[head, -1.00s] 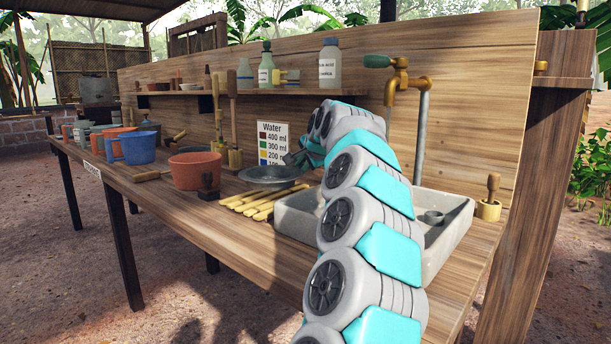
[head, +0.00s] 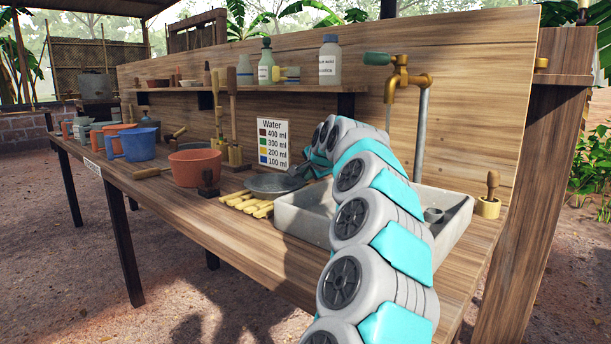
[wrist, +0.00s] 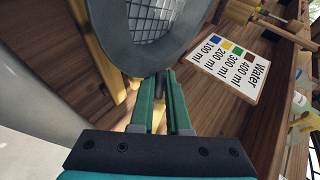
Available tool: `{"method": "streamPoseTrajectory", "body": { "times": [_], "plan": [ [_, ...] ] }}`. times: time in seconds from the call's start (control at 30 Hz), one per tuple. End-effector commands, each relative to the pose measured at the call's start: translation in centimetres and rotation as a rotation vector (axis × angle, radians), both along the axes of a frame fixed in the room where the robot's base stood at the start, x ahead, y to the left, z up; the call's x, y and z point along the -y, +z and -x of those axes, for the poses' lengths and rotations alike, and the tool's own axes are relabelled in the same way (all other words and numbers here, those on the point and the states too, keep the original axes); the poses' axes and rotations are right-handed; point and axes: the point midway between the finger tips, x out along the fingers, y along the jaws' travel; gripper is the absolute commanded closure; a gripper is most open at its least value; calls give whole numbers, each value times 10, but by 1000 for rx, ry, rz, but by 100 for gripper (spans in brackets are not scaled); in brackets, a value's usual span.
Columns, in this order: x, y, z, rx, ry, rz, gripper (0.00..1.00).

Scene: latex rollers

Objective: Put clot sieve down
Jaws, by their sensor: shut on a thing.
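The clot sieve (head: 272,185) is a round, shallow grey pan with a mesh bottom. In the wrist view its grey rim (wrist: 112,42) fills the top, with the mesh inside it. My gripper (wrist: 160,82) is shut on the sieve's near edge; the exact grip point is partly hidden by the fingers. In the head view my gripper (head: 298,172) is small and partly hidden by my arm. The sieve is low over the bench, by the yellow sticks (head: 243,203), covering some of their far ends. I cannot tell whether it touches them.
A grey sink (head: 300,222) lies right of the sieve, under a brass tap (head: 400,80). A water chart (head: 274,145) stands behind. An orange bowl (head: 195,168), a dark stand (head: 208,186) and a blue jug (head: 138,144) are to the left. The bench's front strip (head: 215,225) is clear.

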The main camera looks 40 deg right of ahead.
Motion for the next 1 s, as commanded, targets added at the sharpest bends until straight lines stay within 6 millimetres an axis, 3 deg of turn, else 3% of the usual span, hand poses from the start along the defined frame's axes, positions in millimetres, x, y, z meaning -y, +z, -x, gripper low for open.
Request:
{"method": "streamPoseTrajectory", "body": {
  "times": [0.2,0.23,0.33,0.7,1.0],
  "plan": [
    [0,-3,0,0,0,0,100],
    [0,-2,0,-1,0,0,82],
    [0,-2,0,-1,0,1,73],
    [-1,1,1,-1,1,0,73],
    [-13,19,28,-3,2,1,73]
  ]
}}
